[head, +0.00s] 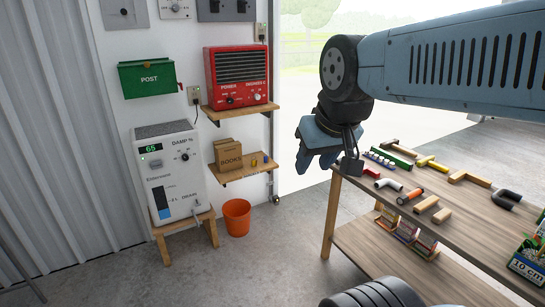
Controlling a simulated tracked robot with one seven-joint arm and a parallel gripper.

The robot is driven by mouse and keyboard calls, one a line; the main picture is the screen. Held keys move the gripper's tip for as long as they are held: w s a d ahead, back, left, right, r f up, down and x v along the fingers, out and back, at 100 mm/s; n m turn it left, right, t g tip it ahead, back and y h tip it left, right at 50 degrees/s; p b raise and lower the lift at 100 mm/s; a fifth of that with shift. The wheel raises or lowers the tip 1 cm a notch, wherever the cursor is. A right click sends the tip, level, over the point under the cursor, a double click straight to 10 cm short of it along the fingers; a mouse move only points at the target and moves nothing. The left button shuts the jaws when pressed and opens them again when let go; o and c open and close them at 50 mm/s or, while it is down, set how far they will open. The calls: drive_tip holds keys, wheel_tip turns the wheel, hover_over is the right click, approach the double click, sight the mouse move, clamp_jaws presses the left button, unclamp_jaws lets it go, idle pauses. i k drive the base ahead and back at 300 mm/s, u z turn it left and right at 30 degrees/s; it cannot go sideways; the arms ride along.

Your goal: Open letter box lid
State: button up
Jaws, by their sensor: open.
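The green letter box (148,79), marked POST, hangs on the white wall at the left. Its lid (146,64) looks shut, lying along the top of the box. My gripper (314,162) hangs from my arm right of the picture's middle, well to the right of the letter box and apart from it. Its blue fingers point down and to the left, and it is open with nothing seen between the fingers. The gap between the fingers is partly hidden by the angle.
A red heater (240,77) stands on a wall shelf right of the letter box. A white dehumidifier (168,172) stands on a stool below the box. An orange bucket (237,217) is on the floor. A workbench (345,205) with tools fills the right. The middle floor is clear.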

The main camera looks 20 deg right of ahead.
sight(146, 64)
drive_tip(key=z, duration=0.55)
drive_tip(key=i, duration=1.85)
drive_tip(key=u, duration=0.45)
